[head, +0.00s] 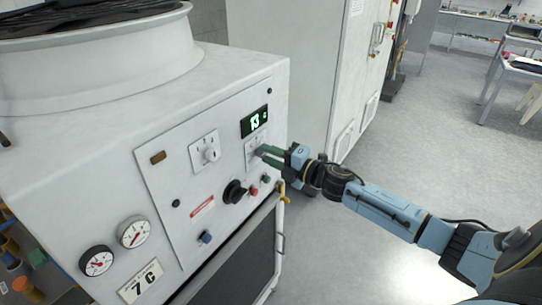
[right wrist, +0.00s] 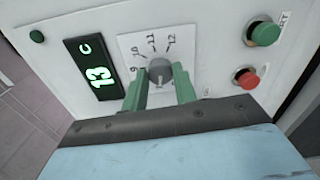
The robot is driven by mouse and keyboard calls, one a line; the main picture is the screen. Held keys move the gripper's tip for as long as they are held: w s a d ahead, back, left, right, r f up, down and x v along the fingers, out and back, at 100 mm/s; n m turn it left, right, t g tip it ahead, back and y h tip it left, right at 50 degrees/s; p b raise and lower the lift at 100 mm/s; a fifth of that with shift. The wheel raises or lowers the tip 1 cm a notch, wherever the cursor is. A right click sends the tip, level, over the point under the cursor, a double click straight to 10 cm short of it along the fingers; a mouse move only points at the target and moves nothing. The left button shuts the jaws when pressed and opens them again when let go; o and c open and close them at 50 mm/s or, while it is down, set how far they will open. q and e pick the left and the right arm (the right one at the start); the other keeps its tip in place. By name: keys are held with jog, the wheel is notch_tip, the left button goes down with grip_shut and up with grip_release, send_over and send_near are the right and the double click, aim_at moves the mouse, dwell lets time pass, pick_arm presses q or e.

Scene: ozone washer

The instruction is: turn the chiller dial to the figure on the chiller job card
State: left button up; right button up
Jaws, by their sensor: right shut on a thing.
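The white chiller (head: 110,110) carries a sloping control panel. Its display (head: 254,121) glows green, and in the right wrist view the display (right wrist: 94,72) reads 13 C. The job card (head: 140,283) at the lower left of the panel reads 7 C. My right gripper (head: 262,152) reaches in from the right, its green fingers shut on the grey chiller dial (right wrist: 160,71). The dial's plate shows 9, 10, 11 and 12; its lower part is hidden behind the fingers. I cannot tell where the dial's pointer is. My left gripper is not in view.
Near the dial are a green button (right wrist: 265,33) and a red button (right wrist: 247,78). A black knob (head: 235,191), a switch plate (head: 205,151) and two gauges (head: 133,232) are also on the panel. A tall white cabinet (head: 300,60) stands behind.

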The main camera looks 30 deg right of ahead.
jog(key=o, duration=1)
jog(key=b+v, duration=0.1)
jog(key=v, duration=1.2)
jog(key=shift+s, duration=0.2)
